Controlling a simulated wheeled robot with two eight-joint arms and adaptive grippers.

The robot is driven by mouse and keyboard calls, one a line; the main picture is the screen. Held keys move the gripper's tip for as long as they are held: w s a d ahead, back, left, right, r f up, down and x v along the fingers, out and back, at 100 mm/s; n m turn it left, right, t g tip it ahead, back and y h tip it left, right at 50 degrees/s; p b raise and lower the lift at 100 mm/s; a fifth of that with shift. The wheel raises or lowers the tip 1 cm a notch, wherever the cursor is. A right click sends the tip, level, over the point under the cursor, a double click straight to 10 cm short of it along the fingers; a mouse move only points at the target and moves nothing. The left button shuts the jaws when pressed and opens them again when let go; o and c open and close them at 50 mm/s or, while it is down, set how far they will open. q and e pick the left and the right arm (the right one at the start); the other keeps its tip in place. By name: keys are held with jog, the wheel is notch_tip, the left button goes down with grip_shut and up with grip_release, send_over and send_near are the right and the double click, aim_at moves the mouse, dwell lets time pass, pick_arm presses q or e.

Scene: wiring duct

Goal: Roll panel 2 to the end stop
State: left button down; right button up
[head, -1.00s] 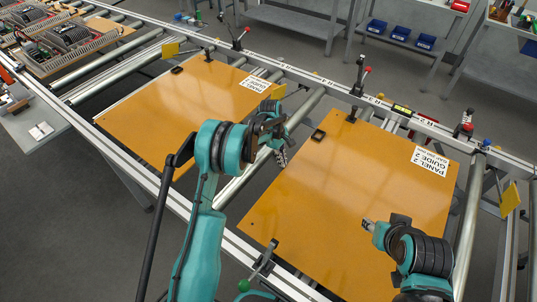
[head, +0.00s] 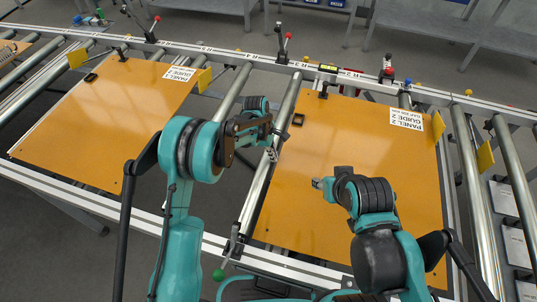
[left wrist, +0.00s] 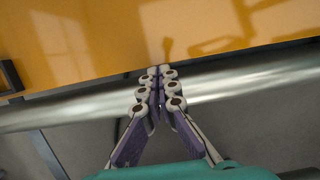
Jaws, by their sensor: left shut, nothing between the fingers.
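Panel 2 (head: 340,190) is the right orange board with a white "PANEL 2 GUIDE 2" label (head: 406,119), lying flat on the rollers. A yellow upright plate (head: 438,126) stands at its right edge; whether they touch, or whether this plate is the end stop, I cannot tell. My left gripper (head: 271,152) is beside the panel's left edge. In the left wrist view its fingers (left wrist: 160,75) are shut and empty over a roller, with their tips at the orange panel's edge (left wrist: 100,45); contact is unclear. My right gripper (head: 318,184) is above panel 2, its fingers too small to read.
Another orange panel (head: 105,120) lies to the left, with a yellow plate (head: 205,78) at its right edge. A metal roller (head: 285,110) shows bare left of panel 2. Clamps with red knobs (head: 284,42) stand along the far rail. More rollers (head: 470,190) lie right.

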aim_at(265, 158)
dwell(0.3)
pick_arm(q)
jog(key=a, duration=0.1)
jog(key=w+a, duration=0.1)
jog(key=a, duration=0.2)
jog(key=shift+w+r, duration=0.2)
jog(key=shift+w, duration=0.05)
jog(key=p+v, duration=0.2)
jog(key=v, duration=0.7)
jog(key=shift+r+p, duration=0.3)
jog(key=shift+p, duration=0.1)
